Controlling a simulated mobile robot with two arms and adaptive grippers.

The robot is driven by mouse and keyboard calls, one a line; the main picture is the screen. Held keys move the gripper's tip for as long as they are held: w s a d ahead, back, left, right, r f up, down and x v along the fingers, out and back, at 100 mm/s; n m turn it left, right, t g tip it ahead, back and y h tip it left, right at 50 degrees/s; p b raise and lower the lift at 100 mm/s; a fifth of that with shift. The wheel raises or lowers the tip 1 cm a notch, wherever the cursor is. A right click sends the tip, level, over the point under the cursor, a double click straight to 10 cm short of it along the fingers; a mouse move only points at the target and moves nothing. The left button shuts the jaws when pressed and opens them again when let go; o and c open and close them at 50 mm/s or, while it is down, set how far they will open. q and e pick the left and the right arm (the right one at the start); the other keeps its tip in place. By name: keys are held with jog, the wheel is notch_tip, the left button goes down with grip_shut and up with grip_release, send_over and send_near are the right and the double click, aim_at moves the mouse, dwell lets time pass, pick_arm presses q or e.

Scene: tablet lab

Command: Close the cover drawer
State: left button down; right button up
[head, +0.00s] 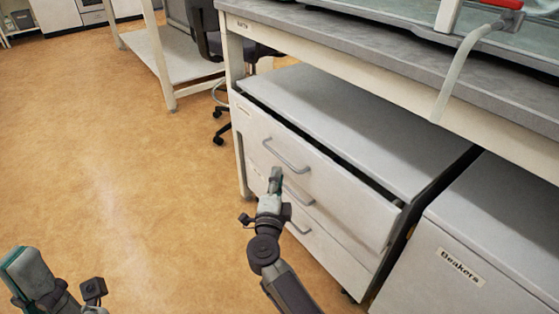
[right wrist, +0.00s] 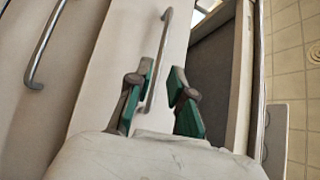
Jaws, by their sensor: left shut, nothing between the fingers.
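A white drawer unit stands under the bench, and its top drawer (head: 340,188) is pulled out a little, with a dark gap behind its front. The drawer has a grey bar handle (head: 286,155); its label is too small to read. My right gripper (head: 275,178) is in front of the drawer front, just below the handle. In the right wrist view my right gripper (right wrist: 160,95) is open, with its green-padded fingers apart and the handle (right wrist: 158,60) showing between and beyond them; contact cannot be told. My left gripper (head: 27,268) is shut and empty at the lower left, away from the drawers.
Lower drawers with handles (head: 298,194) look shut. A cabinet labelled Beakers (head: 462,267) stands close on the right. The bench top (head: 350,50) overhangs the drawer unit, and a hose (head: 460,70) hangs over its edge. The floor (head: 120,150) on the left is clear.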

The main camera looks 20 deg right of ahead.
aim_at(281, 157)
jog(key=b+x, duration=0.2)
jog(key=x, duration=0.5)
jog(key=shift+w+d, duration=0.15)
jog(key=shift+w, duration=0.15)
grip_shut()
